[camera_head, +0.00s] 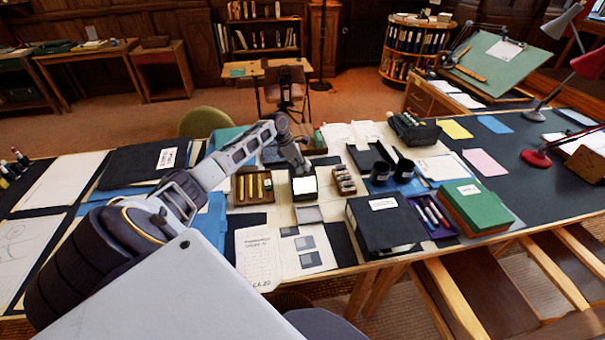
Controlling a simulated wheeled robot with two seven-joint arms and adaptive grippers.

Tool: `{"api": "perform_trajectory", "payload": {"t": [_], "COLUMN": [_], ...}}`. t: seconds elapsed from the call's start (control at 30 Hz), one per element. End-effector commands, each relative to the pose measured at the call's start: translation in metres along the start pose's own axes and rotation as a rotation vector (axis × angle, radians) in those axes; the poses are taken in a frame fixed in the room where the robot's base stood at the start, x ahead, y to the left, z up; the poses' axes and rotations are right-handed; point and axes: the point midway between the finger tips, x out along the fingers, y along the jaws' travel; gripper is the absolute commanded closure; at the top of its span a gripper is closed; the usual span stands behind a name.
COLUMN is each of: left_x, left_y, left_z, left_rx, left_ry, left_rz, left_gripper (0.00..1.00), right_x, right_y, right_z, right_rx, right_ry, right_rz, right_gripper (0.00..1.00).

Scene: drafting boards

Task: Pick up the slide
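My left gripper (304,171) points down over the middle of the table, at the far edge of a small dark, open-topped box (306,196) with a white top face. Its fingers are small and dark here, and I cannot tell whether they are open or shut, or touching the box. I cannot make out the slide for certain. A flat grey piece (308,214) lies just in front of the box. My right gripper is not in view.
A tray of yellow rolls (254,187) stands left of the box, and a rack of small bottles (344,180) right of it. Black cups (380,173), a black binder (385,222), a pen tray (433,214) and a green-topped box (475,207) crowd the right. Printed sheets (283,255) lie in front.

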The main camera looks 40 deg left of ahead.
Motion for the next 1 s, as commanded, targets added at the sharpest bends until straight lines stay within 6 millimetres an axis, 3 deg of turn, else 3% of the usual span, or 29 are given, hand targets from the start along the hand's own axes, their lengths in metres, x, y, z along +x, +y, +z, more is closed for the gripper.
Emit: {"api": "perform_trajectory", "payload": {"t": [0.07,0.13,0.63,1.0], "left_x": [0.000,0.000,-0.003,-0.039], "left_y": [0.000,0.000,0.000,0.001], "left_z": [0.000,0.000,0.001,0.017], "left_rx": [0.000,0.000,0.000,0.001], "left_ry": [0.000,0.000,0.000,-0.001], "left_rz": [0.000,0.000,0.001,0.001], "left_gripper": [0.91,1.00,1.00,1.00], "right_x": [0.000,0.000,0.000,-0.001], "right_y": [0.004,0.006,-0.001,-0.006], "right_z": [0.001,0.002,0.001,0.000], "right_rx": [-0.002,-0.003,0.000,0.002], "right_ry": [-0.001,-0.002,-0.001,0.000], "right_rz": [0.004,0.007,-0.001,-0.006], "right_gripper": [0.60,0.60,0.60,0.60]}}
